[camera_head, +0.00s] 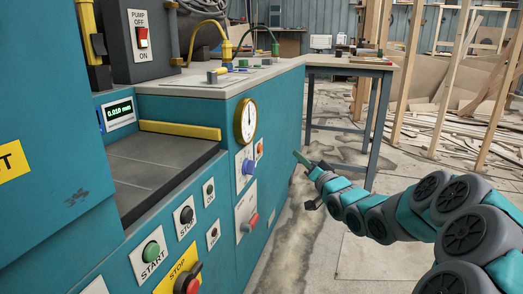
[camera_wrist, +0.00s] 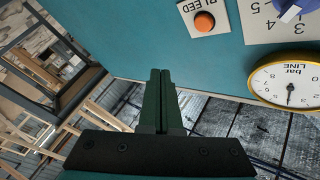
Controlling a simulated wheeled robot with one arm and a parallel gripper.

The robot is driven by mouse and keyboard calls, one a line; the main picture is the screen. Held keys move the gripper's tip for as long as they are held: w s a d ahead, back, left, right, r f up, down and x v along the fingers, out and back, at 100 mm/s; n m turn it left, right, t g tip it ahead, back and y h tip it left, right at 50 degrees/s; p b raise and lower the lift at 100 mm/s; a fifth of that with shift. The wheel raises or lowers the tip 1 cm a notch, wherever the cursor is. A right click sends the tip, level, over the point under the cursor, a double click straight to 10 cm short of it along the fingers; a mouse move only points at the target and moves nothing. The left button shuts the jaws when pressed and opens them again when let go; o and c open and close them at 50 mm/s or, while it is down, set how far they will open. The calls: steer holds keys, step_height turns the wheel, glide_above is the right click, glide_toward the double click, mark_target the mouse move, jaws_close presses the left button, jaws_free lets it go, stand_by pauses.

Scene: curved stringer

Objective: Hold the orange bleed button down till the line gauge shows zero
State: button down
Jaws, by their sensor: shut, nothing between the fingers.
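The orange bleed button (camera_wrist: 205,22) sits on a white plate marked BLEED on the teal panel, at the top of the wrist view. In the head view the button (camera_head: 259,148) is small, just below the gauge. The round yellow-rimmed line gauge (camera_wrist: 286,81) appears upside down at the right of the wrist view and is seen at an angle in the head view (camera_head: 246,121). Its needle points about straight up on the dial; I cannot read its value. My gripper (camera_wrist: 160,72) is shut and empty, apart from the button.
A blue knob (camera_head: 248,168) on a numbered plate is beside the button. A red knob (camera_head: 251,222) is lower, and START (camera_head: 151,250) and STOP (camera_head: 187,215) buttons are left. A table (camera_head: 343,63) stands behind. Floor right of the machine is partly open.

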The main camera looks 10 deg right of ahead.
mark_target(261, 149)
steer(key=w+a+b, duration=0.2)
steer(key=w+a, duration=0.2)
steer(key=a, duration=0.3)
steer(key=shift+w+a, duration=0.2)
steer(key=shift+a, duration=0.1)
steer(key=shift+w+a, duration=0.1)
steer(key=shift+a, duration=0.05)
stand_by(2.0)
steer(key=shift+w+a, duration=0.1)
steer(key=shift+a, duration=0.15)
steer(key=shift+w+a, duration=0.25)
steer(key=shift+a, duration=0.1)
stand_by(2.0)
steer(key=shift+d, duration=0.1)
steer(key=shift+s+d+p, duration=0.35)
steer(key=shift+s+d, duration=0.1)
steer(key=shift+d, duration=0.2)
